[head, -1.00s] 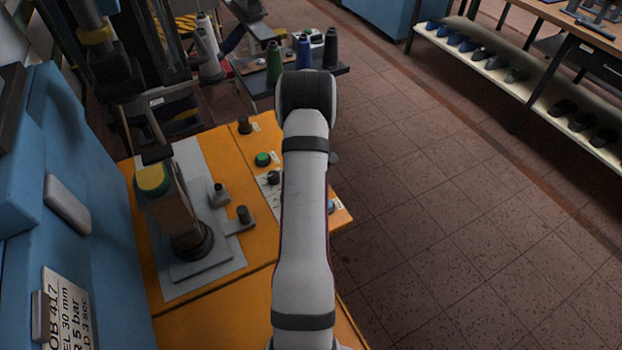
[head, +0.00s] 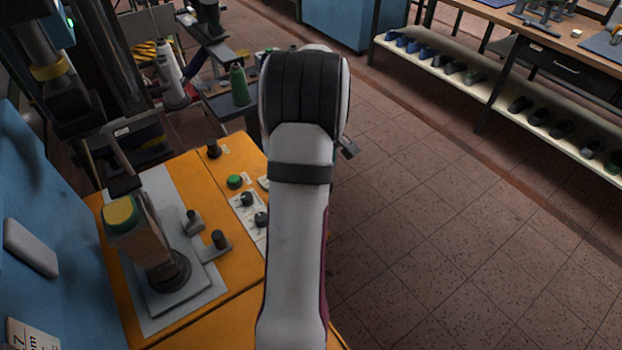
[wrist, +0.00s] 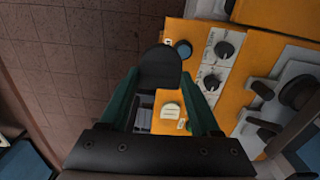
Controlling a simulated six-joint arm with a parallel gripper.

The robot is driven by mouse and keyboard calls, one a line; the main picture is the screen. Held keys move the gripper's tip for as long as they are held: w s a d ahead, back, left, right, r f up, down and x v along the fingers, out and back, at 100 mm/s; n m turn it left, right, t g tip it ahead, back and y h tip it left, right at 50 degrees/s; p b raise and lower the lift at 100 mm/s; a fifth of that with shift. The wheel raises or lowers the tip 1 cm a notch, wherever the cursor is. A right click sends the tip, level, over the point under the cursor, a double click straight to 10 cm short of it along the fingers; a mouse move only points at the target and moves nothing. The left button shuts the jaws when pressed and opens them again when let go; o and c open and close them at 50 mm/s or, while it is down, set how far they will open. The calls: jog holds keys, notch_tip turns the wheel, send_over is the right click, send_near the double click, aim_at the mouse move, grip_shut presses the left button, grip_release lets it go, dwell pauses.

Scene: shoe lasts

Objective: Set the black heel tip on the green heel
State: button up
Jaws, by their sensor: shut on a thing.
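In the wrist view my gripper (wrist: 160,78) is shut on the black heel tip (wrist: 160,66), a dark piece with a rounded end between the two dark green fingers. It is above the edge of the orange bench, with floor showing on the left. The green heel (head: 121,214) is in the head view at left, an olive-green top on a brownish block held upright on a round dark base. My gripper and the heel tip are hidden behind my arm in the head view. The gripper is well apart from the heel, to its right.
The orange bench (head: 215,310) carries a grey plate (head: 148,315), two short dark posts, a green button (head: 235,182) and black knobs (head: 247,199). A blue machine (head: 40,210) stands close at left. A green spool (head: 239,86) is behind. Open floor lies right.

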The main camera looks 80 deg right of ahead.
jog(key=w+a+r, duration=0.4)
jog(key=w+r, duration=0.5)
jog(key=w, duration=0.1)
notch_tip(320, 180, up, 12)
jog(key=f, duration=0.1)
send_over(117, 207)
jog(key=shift+r, duration=0.25)
jog(key=shift+s+f, duration=0.1)
jog(key=shift+f, duration=2.45)
jog(key=shift+f, duration=0.2)
jog(key=o, duration=1.4)
